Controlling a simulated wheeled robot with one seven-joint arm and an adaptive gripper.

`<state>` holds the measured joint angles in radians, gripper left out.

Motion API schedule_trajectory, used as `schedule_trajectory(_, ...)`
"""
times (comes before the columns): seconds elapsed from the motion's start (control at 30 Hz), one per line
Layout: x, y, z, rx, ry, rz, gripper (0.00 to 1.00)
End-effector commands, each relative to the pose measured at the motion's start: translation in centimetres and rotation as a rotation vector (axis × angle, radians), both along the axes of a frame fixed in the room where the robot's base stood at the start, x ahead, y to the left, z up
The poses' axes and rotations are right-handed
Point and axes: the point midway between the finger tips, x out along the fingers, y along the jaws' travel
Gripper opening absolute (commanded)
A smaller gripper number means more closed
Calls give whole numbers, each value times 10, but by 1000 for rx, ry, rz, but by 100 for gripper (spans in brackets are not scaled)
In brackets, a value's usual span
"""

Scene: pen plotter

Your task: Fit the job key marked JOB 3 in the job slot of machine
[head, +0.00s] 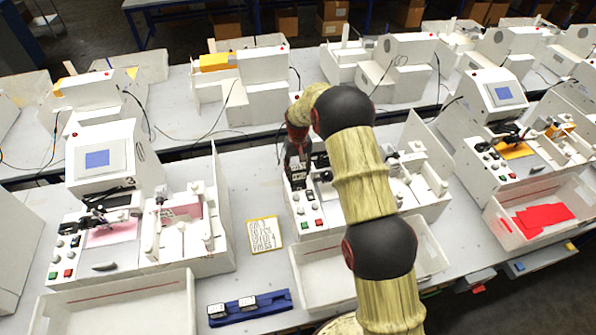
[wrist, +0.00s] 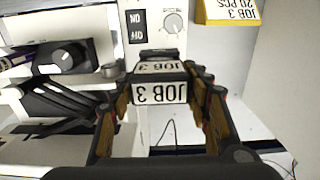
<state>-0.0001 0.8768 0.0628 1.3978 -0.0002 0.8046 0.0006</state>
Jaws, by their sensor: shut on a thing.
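The job key marked JOB 3 (wrist: 160,92) is a dark block with white labels, upside down in the wrist view. My gripper (wrist: 162,80) is shut on it, a finger on either side. In the head view my gripper (head: 298,162) is low over the left side of the middle machine (head: 312,222), partly hidden by my arm. The key's far end is close to the machine's white panel in the wrist view. The job slot is hidden behind the key, so I cannot tell whether the key is in it.
In the head view, a blue rack (head: 250,307) with keys lies at the front, near a yellow-edged sheet (head: 264,234). Other machines stand on both sides.

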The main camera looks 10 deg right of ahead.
Motion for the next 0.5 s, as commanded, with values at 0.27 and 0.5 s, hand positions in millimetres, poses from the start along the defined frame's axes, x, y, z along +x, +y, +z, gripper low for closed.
schedule_trajectory(0.27, 0, 0, -7, 0, -1, 0, 24)
schedule_trajectory(0.5, 0, 0, -12, 0, -1, 0, 24)
